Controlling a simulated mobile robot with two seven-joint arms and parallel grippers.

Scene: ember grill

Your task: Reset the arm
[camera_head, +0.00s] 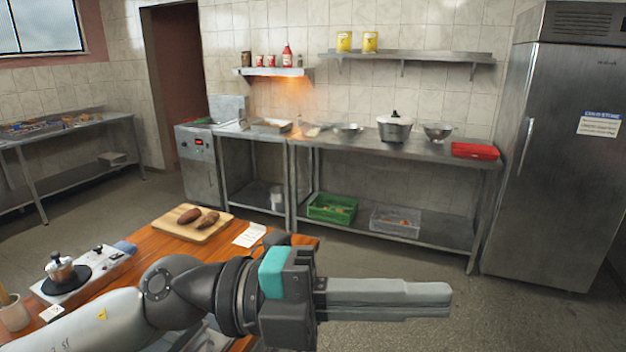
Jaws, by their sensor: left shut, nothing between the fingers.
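My left arm comes in from the lower left and reaches across the front of the view, over the wooden table (152,243). My left gripper (448,300) points to the right, past the table's right edge, over the floor. Its fingers are together and nothing is between them. My right gripper is not in view. The arm hides part of the table and what lies under it.
A cutting board (171,229) with two brown pieces of food, a white card (249,235) and a small burner (85,272) are on the table. Steel counters (440,151) line the back wall. A steel fridge (560,160) stands right. Floor between is clear.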

